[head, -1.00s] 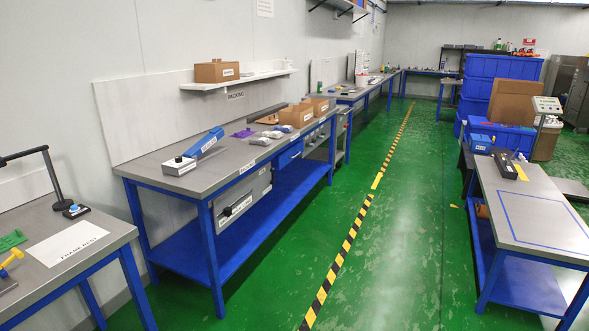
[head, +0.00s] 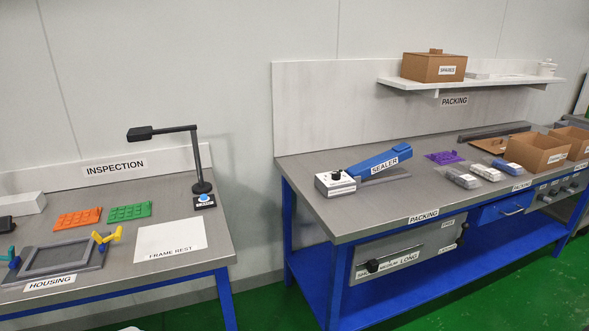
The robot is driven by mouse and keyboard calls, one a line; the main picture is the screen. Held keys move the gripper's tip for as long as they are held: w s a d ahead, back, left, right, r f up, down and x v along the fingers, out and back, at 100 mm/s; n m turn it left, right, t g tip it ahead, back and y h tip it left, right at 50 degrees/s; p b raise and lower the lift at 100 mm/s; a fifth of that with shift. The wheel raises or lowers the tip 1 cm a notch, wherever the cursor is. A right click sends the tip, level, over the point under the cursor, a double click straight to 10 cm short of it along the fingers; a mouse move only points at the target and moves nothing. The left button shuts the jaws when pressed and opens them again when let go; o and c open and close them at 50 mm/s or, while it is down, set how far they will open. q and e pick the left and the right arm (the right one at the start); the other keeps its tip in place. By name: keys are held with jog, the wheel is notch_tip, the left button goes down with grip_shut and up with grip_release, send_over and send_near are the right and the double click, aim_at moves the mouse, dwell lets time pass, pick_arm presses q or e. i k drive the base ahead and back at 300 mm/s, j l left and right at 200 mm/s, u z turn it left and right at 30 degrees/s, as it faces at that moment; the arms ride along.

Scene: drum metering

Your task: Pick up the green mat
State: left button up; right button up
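A flat green mat (head: 129,212) with a raised pattern lies on the grey inspection bench (head: 217,254) at the left of the head view. It lies just right of an orange mat (head: 78,218) of similar shape. Nothing covers the green mat. Neither of my grippers shows in the head view.
Near the mat stand a grey housing frame (head: 32,276) with a yellow clamp (head: 106,238), a black lamp (head: 196,160) and a white frame rest sheet (head: 170,249). The packing bench (head: 345,227) with a blue sealer (head: 381,160) is to the right, across a gap of green floor.

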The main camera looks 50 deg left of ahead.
aim_at(142, 210)
jog(key=i+u, duration=0.2)
jog(key=u, duration=0.25)
jog(key=i+l+u, duration=0.1)
jog(key=u, duration=0.4)
jog(key=i+l+u, duration=0.15)
jog(key=u, duration=0.3)
jog(key=i, duration=0.05)
